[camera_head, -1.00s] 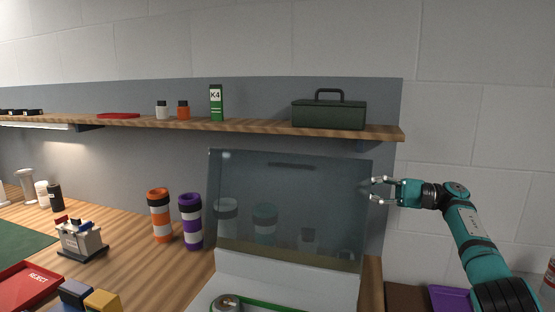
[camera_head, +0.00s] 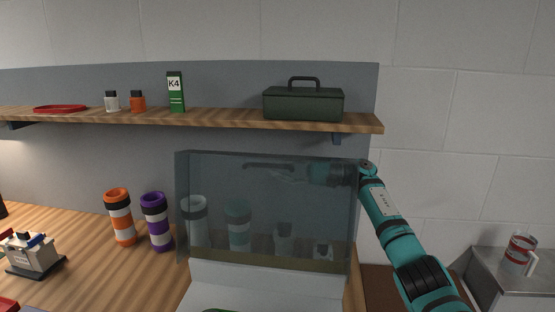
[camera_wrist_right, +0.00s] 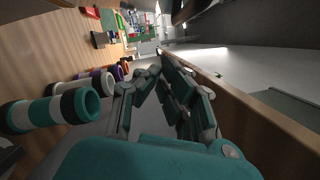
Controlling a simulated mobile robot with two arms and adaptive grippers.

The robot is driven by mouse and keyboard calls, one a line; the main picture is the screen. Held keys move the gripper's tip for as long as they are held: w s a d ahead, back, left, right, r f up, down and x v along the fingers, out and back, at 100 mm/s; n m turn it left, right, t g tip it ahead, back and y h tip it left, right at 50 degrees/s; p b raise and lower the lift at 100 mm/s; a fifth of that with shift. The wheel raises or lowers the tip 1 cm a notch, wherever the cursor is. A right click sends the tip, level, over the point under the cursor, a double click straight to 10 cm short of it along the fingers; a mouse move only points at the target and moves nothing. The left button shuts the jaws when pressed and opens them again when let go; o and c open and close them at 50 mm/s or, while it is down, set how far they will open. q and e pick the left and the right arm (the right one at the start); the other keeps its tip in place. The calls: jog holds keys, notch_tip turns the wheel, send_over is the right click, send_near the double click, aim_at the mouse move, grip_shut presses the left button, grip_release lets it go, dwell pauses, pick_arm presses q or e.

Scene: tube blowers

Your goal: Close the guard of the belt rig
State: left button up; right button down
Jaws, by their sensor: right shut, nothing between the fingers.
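The belt rig's guard (camera_head: 230,215) is a smoky see-through panel standing raised, nearly upright, above the rig's white base (camera_head: 265,281). My left gripper is out of view. The belt is mostly below the head view's lower edge.
Orange (camera_head: 120,217) and purple (camera_head: 157,221) striped tubes stand left of the rig, with more tubes behind the guard. A wooden shelf (camera_head: 210,117) with a dark green toolbox (camera_head: 303,103) runs above.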

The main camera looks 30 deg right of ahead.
aim_at(279, 169)
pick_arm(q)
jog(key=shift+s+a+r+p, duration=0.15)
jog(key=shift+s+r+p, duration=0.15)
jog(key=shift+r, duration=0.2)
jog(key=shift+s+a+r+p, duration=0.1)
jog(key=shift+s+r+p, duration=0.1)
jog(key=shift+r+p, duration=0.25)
pick_arm(e)
jog(key=shift+s+a+r, duration=0.35)
jog(key=shift+s, duration=0.25)
jog(key=shift+s+a+r, duration=0.3)
jog(key=shift+s, duration=0.3)
